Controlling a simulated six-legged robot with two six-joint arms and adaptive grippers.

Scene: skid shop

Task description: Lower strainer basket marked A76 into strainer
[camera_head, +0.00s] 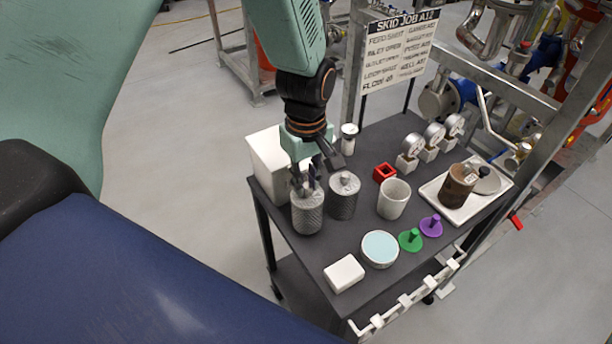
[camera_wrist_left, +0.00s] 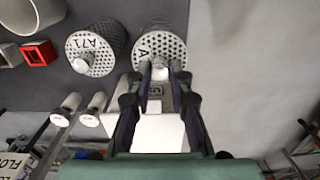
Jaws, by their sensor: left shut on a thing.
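Two grey perforated strainer baskets are at the left end of the dark cart top (camera_head: 330,250). My left gripper (camera_head: 306,186) points down and is shut on the top knob of the left basket (camera_head: 307,214). In the left wrist view, my left gripper's fingertips (camera_wrist_left: 159,72) close around that knob, and the basket's lid (camera_wrist_left: 165,42) shows an "A"; the rest of its mark is hidden. I cannot tell whether it touches the cart. The other basket (camera_head: 343,202) stands close beside it, and its lid reads A71 in the left wrist view (camera_wrist_left: 92,48). I cannot identify the strainer.
A white box (camera_head: 268,160) is behind the baskets. A white cup (camera_head: 393,200), red square frame (camera_head: 384,172), round teal-topped dish (camera_head: 380,249), white block (camera_head: 344,273), green (camera_head: 410,240) and purple (camera_head: 431,226) pieces, gauges (camera_head: 433,136) and a tray (camera_head: 490,206) occupy the cart. Pipework stands behind right.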

